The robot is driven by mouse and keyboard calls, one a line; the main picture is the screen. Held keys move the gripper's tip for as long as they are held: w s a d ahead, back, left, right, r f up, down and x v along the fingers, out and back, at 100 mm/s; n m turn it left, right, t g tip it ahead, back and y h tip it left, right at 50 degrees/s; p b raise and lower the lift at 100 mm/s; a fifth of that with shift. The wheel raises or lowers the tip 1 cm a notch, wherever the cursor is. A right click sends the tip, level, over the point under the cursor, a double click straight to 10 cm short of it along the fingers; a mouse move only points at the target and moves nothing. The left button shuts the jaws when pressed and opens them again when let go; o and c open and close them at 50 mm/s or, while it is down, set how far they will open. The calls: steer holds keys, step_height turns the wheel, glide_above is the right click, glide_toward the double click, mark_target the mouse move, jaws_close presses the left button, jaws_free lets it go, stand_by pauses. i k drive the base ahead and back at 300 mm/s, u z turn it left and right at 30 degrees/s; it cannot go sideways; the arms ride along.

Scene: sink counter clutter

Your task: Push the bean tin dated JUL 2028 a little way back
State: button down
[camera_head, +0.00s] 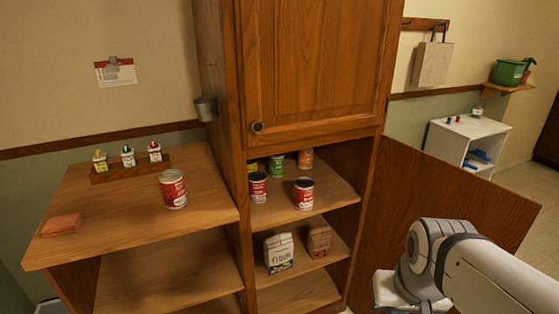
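Two red-and-white tins stand upright at the front of the open cabinet's upper shelf: a left tin (258,187) with a dark band and a right tin (303,193). Behind them stand a green tin (277,166), an orange tin (306,158) and a partly hidden yellow-green tin (252,166). Another red-and-white tin (173,189) stands on the counter to the left. No date is legible, so I cannot tell which tin is dated JUL 2028. My arm shows at the lower right, apart from the tins; my gripper cannot be made out.
A flour bag (279,253) and a brown bag (319,240) stand on the lower cabinet shelf (300,292). The open cabinet door (440,200) stands to the right. The counter (115,220) holds a folded orange cloth (61,225) and a rack (131,172) of small packets.

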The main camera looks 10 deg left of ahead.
mark_target(257, 183)
steer(key=u, duration=0.05)
steer(key=i, duration=1)
steer(key=z, duration=0.1)
